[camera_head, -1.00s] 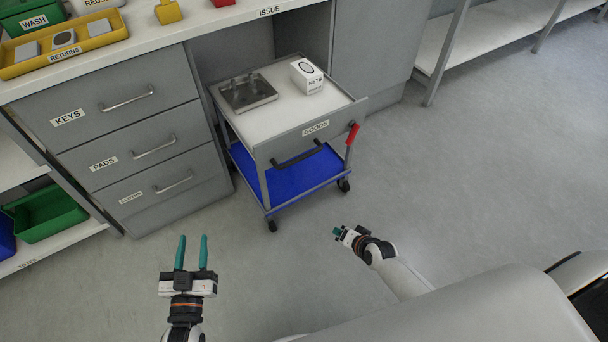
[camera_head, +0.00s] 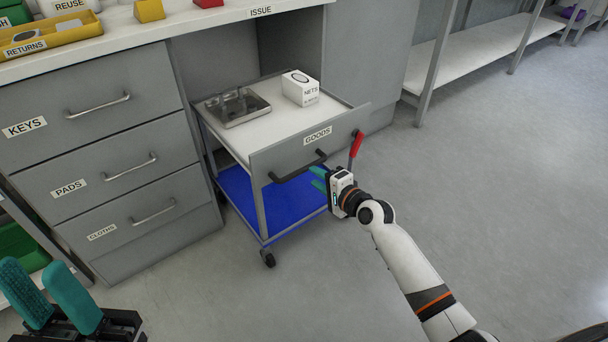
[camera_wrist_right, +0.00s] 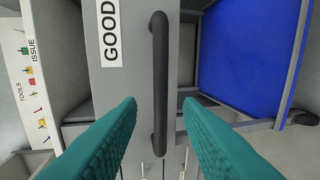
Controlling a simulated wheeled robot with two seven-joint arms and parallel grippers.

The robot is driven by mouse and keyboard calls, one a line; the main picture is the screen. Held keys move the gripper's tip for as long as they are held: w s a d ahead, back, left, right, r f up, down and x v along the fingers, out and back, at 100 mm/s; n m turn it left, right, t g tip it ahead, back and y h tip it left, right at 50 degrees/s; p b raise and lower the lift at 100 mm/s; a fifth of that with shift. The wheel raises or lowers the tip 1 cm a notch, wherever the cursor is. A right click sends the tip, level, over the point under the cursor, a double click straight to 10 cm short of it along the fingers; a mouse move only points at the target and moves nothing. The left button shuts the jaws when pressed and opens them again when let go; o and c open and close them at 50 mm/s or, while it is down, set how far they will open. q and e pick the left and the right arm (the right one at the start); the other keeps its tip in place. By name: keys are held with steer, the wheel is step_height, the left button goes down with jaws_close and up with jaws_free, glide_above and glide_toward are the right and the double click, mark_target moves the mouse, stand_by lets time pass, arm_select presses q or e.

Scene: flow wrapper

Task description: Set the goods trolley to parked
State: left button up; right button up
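The goods trolley (camera_head: 257,138) stands partly in the bay under the issue counter, with a white top, a grey front panel labelled GOODS and a blue lower shelf (camera_head: 281,205). A black bar handle (camera_head: 298,166) runs across its front; it also shows in the right wrist view (camera_wrist_right: 159,84). A red lever (camera_head: 356,144) stands upright at its right front corner. My right gripper (camera_head: 318,180) is open just in front of the black handle, the handle lying between and beyond the fingertips, apparently untouched. My left gripper (camera_head: 50,282) is open and empty at the lower left.
On the trolley are a metal tray (camera_head: 238,107) and a white NETS box (camera_head: 300,88). The drawer cabinet (camera_head: 105,150) stands left of it. Open grey floor (camera_head: 500,190) lies to the right and in front.

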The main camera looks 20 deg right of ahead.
mark_target(305, 171)
steer(key=b+x, duration=0.2)
steer(key=x, duration=0.4)
steer(key=shift+w+a, duration=0.15)
steer(key=shift+w, duration=0.1)
jaws_close()
